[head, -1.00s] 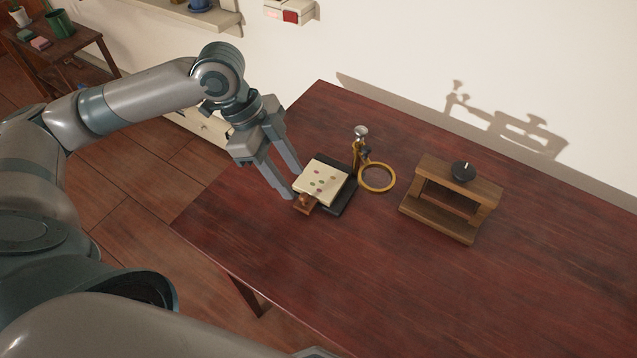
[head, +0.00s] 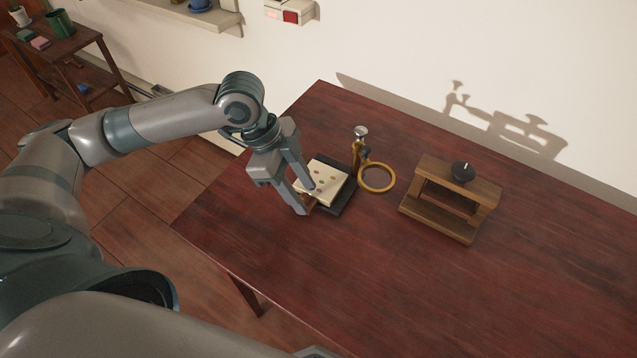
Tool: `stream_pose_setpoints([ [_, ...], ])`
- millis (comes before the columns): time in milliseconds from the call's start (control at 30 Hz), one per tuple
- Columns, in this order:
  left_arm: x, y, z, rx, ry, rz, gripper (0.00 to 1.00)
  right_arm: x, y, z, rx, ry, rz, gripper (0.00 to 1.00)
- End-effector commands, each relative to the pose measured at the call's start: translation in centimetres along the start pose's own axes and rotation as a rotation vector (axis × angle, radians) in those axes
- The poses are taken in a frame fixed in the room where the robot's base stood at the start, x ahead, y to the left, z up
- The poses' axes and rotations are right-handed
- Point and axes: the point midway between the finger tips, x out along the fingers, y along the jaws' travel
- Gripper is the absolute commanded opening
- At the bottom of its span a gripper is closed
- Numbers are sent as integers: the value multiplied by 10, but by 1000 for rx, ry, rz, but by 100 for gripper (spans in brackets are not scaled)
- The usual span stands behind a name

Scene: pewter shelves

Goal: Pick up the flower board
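The flower board (head: 327,178) is a cream square with several small coloured spots, lying on a dark base (head: 343,203) on the table. A small brown wooden piece (head: 310,204) juts from its near left side, now partly hidden by my gripper. My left gripper (head: 306,201) is open, with its fingers pointing down at the left edge of the board. One finger overlaps the board's left part in the picture and the other is at the wooden piece. I cannot tell whether they touch. My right gripper is not in view.
A brass stand with a ring (head: 377,178) stands just right of the board. A wooden frame with a black knob (head: 462,172) is farther right on the dark red table (head: 400,280). The front and right of the table are clear.

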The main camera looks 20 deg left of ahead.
Motion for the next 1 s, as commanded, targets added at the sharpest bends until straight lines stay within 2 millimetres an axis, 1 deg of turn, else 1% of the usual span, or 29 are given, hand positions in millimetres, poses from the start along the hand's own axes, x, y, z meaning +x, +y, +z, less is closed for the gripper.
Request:
stream_pose_setpoints([
  [200,0,0,0,0,0,0,40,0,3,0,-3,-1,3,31],
  [233,0,0,0,0,0,0,38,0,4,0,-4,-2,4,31],
  [267,0,0,0,0,0,0,30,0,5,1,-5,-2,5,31],
  [300,0,0,0,0,0,0,21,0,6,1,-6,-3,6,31],
  [400,0,0,0,0,0,0,0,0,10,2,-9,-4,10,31],
  [567,-1,0,0,0,1,-1,0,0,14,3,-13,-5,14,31],
  [767,-2,0,-1,1,1,-1,0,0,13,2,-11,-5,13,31],
  [867,-6,-1,-2,1,1,-2,0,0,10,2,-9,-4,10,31],
  [1000,-16,-1,-7,0,1,-3,0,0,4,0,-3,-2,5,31],
])
